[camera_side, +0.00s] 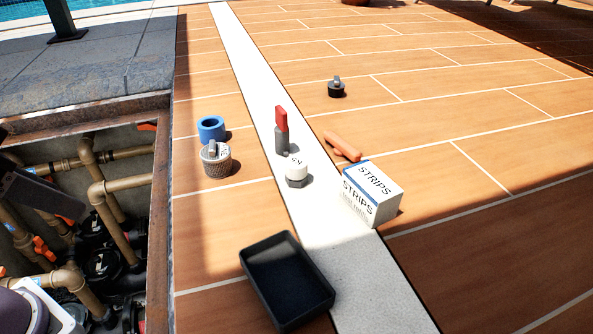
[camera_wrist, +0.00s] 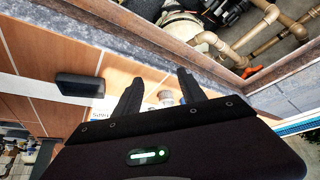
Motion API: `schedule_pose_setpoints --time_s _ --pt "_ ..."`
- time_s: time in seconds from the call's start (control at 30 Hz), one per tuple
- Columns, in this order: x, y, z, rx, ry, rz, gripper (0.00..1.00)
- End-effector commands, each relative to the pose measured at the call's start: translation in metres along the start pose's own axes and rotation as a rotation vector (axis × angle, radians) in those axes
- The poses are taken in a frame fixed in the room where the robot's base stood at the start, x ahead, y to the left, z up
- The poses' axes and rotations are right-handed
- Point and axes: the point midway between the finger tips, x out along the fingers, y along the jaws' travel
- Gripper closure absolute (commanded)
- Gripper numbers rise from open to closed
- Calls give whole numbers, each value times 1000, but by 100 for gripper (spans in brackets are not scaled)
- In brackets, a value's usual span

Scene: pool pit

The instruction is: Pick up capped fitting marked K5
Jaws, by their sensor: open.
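A capped fitting (camera_side: 216,162) with a ribbed grey body, a white top and a grey knob stands on the tiles in the side view. Its top carries a mark too small to read surely. A second fitting (camera_side: 296,174), white-capped and marked C4, stands to its right on the pale strip. A dark fitting (camera_side: 336,90) with a grey knob stands farther back; no mark on it is readable. My gripper (camera_wrist: 160,76) is open and empty in the wrist view. A small pale round thing shows between its fingers, partly hidden; I cannot tell which fitting it is.
A blue ring (camera_side: 211,129) sits just behind the ribbed fitting. A red-and-grey piece (camera_side: 282,132), an orange piece (camera_side: 343,147) and a STRIPS box (camera_side: 372,193) stand right. A black tray (camera_side: 267,305) lies in front. The open pit with pipes (camera_side: 105,190) is left.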

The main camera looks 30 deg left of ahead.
Motion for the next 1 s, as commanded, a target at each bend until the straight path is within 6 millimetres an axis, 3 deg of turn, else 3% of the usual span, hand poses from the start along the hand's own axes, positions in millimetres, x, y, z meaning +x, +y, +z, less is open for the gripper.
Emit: schedule_pose_setpoints --time_s 0.37,0.57,0.63,0.77,0.87,1.0 --pt "-2 0 -2 0 2 0 38" --pt "-47 -2 -31 -1 12 -12 38" --pt "-27 -20 -70 5 87 -140 38" --pt "-6 -33 -139 62 248 -259 38" --pt "11 -25 -188 133 368 -269 38" --pt "39 6 -243 243 509 -177 38"
